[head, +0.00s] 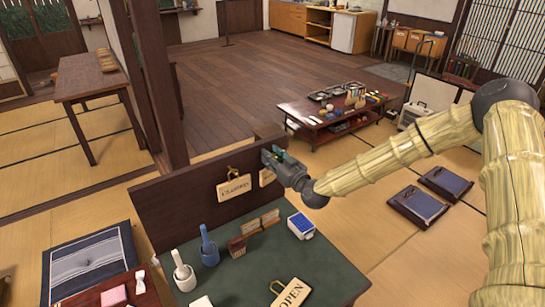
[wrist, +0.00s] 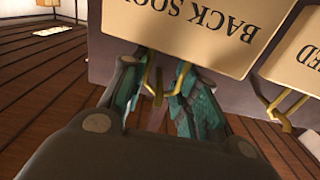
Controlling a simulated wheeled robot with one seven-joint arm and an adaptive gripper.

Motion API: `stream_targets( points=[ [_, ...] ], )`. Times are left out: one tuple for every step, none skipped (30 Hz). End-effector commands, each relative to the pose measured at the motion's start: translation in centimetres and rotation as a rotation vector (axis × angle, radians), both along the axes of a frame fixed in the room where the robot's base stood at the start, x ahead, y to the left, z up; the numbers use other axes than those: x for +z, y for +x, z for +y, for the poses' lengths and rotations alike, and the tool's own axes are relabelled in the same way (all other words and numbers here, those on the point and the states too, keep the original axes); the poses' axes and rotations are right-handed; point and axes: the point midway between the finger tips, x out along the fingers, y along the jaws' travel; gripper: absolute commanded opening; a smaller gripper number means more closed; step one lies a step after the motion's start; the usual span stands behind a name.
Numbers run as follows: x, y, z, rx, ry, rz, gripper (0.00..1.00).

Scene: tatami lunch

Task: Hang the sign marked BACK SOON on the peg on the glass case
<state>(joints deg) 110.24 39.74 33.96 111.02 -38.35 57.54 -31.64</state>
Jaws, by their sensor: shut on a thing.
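The BACK SOON sign (wrist: 205,25) is a tan plate with dark letters, upside down in the wrist view, with a yellow wire hanger (wrist: 152,78). My gripper (wrist: 157,78) has its teal fingers shut on that hanger. In the head view my gripper (head: 276,157) is at the dark wooden board, with only a strip of the sign (head: 266,178) showing below it. The sign is close in front of the board; I cannot tell whether they touch. I cannot make out the glass case or its peg for sure in either view.
Another tan sign (head: 234,188) hangs on the dark board (head: 185,200), just left of mine. An OPEN sign (head: 290,293) lies on the green tabletop (head: 245,275), among pestles and small boxes. A low table (head: 300,112) with goods stands beyond. Floor cushions (head: 418,206) lie right.

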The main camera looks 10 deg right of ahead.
Motion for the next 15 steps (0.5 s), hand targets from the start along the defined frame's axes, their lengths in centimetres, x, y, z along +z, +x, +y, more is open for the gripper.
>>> stream_targets(
  points=[
    [-0.26, 0.0, 0.01, 0.0, 0.0, 0.0, 0.0],
    [-0.23, 0.0, 0.0, 0.0, 0.0, 0.0, 0.32],
    [-0.14, -0.01, -0.01, 0.0, 0.0, 0.0, 0.39],
    [-0.14, -0.01, -0.01, 0.0, 0.0, 0.0, 0.45],
    [-0.15, -0.01, -0.01, 0.0, 0.0, 0.0, 0.5],
    [-0.15, -0.01, -0.01, 0.0, 0.0, 0.0, 0.53],
    [-0.14, -0.01, -0.01, 0.0, 0.0, 0.0, 0.53],
    [-0.14, -0.01, -0.01, 0.0, 0.0, 0.0, 0.53],
    [-0.14, -0.01, -0.01, 0.0, 0.0, 0.0, 0.53],
    [-0.14, -0.01, -0.01, 0.0, 0.0, 0.0, 0.53],
    [-0.14, -0.01, -0.01, 0.0, 0.0, 0.0, 0.53],
    [-0.14, -0.01, -0.01, 0.0, 0.0, 0.0, 0.53],
    [-0.14, -0.01, -0.01, 0.0, 0.0, 0.0, 0.53],
    [-0.14, -0.01, -0.01, 0.0, 0.0, 0.0, 0.53],
    [-0.13, -0.01, -0.01, 0.0, 0.0, 0.0, 0.53]
  ],
)
